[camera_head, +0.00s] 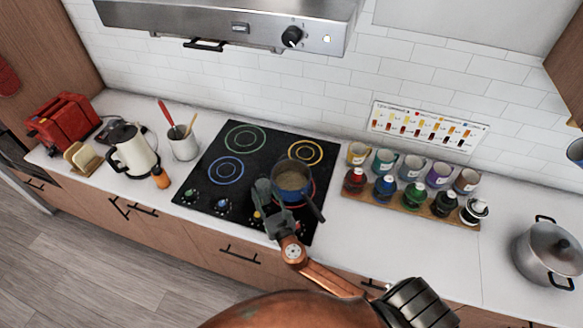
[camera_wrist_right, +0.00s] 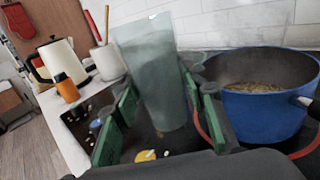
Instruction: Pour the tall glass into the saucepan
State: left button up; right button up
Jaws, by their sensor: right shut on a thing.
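The tall glass (camera_wrist_right: 152,80) is greyish and translucent. In the right wrist view it stands roughly upright between the green-padded fingers of my right gripper (camera_wrist_right: 158,112), which is shut on it. Its contents are hard to make out. The blue saucepan (camera_wrist_right: 262,112) is just right of the glass and apart from it in that view, with brownish-yellow food inside. In the head view the saucepan (camera_head: 291,194) sits on the front right burner, its handle toward the lower right. My right gripper (camera_head: 266,192) is at its left side, and the glass is not clearly visible there. My left gripper is not in view.
The black cooktop (camera_head: 205,190) is otherwise free of pots. A kettle (camera_head: 132,150), orange bottle (camera_head: 160,177) and utensil crock (camera_head: 183,145) stand left. The range hood (camera_head: 230,25) hangs above.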

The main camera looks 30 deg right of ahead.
aim_at(268, 179)
jog(key=shift+w+d+r, duration=0.15)
jog(key=shift+w, duration=0.35)
jog(key=shift+w+d+r, duration=0.1)
jog(key=shift+w+d, duration=0.05)
jog(key=shift+w, duration=0.55)
jog(key=shift+d+r+m+p, duration=0.1)
jog(key=shift+d+m+p, duration=0.1)
jog(key=shift+m+p, duration=0.25)
jog(key=shift+d+r+m, duration=0.1)
jog(key=shift+d+m, duration=0.05)
jog(key=shift+m, duration=0.4)
jog(key=r+m+p, duration=0.1)
jog(key=r+m+g+p, duration=0.1)
jog(key=p, duration=0.1)
jog(key=shift+d, duration=0.4)
jog(key=shift+d+r+m+p, duration=0.1)
jog(key=shift+d+m+p, duration=0.15)
jog(key=shift+m+p, duration=0.2)
jog(key=shift+w+d+r+m, duration=0.1)
jog(key=shift+m, duration=0.25)
jog(key=shift+d, duration=0.15)
jog(key=shift+d+f+m+g+y+p, duration=0.3)
jog(key=shift+m+y, duration=0.1)
jog(key=shift+m, duration=0.2)
